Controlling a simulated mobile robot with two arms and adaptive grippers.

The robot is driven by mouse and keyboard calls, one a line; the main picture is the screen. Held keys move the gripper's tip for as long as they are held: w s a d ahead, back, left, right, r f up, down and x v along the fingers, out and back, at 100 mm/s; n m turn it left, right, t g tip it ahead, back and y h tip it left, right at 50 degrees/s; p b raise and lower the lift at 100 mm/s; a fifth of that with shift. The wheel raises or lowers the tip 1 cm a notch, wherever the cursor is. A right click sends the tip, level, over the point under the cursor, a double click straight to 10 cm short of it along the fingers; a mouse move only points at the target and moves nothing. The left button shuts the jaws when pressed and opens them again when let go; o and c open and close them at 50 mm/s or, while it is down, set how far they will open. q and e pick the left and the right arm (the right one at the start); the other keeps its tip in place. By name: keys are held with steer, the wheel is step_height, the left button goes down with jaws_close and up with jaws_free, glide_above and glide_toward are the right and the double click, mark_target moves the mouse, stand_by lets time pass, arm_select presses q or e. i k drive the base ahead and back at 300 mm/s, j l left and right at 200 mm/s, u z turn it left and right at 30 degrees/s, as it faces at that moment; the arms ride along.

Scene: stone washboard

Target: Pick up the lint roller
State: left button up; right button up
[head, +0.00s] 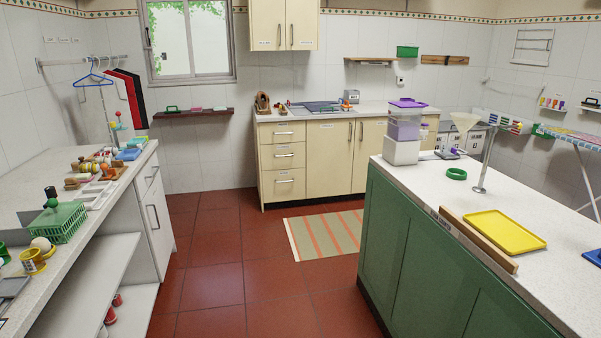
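I cannot make out a lint roller with certainty in the head view. Several small items (100,165) crowd the left counter (75,205), too small to name one by one. A small dark and grey item (447,154) lies on the right island beside a stack of clear and purple containers (404,130); I cannot tell what it is. Neither of my grippers is in view.
A green basket (62,224) stands on the left counter. The green island (425,255) bears a yellow tray (504,231), a green ring (456,173) and a funnel stand (482,165). Red floor (215,285) lies open between, with a striped rug (325,233).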

mark_target(344, 107)
steer(key=i+u, duration=0.35)
steer(key=i, duration=1.85)
steer(key=i+j+z, duration=0.1)
steer(key=i+z, duration=0.25)
steer(key=i, duration=1.85)
steer(key=i+z, duration=0.15)
steer(key=i, duration=0.4)
steer(key=i+j+z, duration=0.2)
steer(key=i, duration=0.3)
steer(key=i+j+z, duration=0.15)
steer(key=i, duration=0.4)
